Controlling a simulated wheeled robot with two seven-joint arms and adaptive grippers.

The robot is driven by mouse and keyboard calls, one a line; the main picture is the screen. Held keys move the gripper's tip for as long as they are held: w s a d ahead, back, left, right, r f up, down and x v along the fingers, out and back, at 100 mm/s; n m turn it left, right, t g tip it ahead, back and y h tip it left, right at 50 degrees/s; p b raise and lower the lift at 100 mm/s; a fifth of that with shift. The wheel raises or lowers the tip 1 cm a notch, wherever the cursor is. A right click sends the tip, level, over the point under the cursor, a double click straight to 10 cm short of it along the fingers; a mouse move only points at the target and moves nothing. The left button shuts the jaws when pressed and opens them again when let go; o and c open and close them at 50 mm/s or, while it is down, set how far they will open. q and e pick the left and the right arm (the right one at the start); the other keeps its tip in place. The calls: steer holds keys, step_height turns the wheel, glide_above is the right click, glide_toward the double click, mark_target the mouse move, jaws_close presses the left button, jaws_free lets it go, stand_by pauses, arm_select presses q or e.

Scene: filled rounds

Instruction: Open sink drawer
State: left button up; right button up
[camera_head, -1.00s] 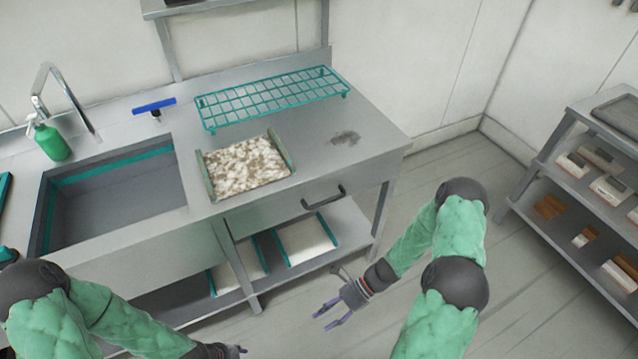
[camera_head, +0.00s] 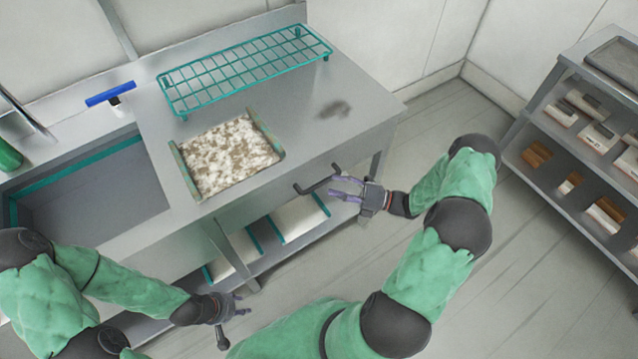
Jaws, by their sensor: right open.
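The sink drawer is a grey front under the right part of the steel counter, with a dark bar handle (camera_head: 316,186). The drawer front (camera_head: 270,192) looks flush with the counter. My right gripper (camera_head: 338,187) is open, with its fingers pointing left at the right end of the handle. I cannot tell whether the fingers touch the handle or are just in front of it. My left gripper (camera_head: 241,304) is low in front of the counter's lower shelf, away from the drawer. Its fingers are too small to read.
The sink basin (camera_head: 95,200) is at the left. A tray with a speckled surface (camera_head: 226,155) and a green wire rack (camera_head: 245,68) are on the counter. Pale trays (camera_head: 300,218) lie on the shelf below. A shelving unit (camera_head: 580,140) stands at the right, with free floor between.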

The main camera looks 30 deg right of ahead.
mark_target(322, 185)
steer(key=x, duration=0.5)
steer(key=shift+w+a+b, duration=0.25)
steer(key=shift+a+b, duration=0.05)
steer(key=shift+b, duration=0.1)
jaws_close()
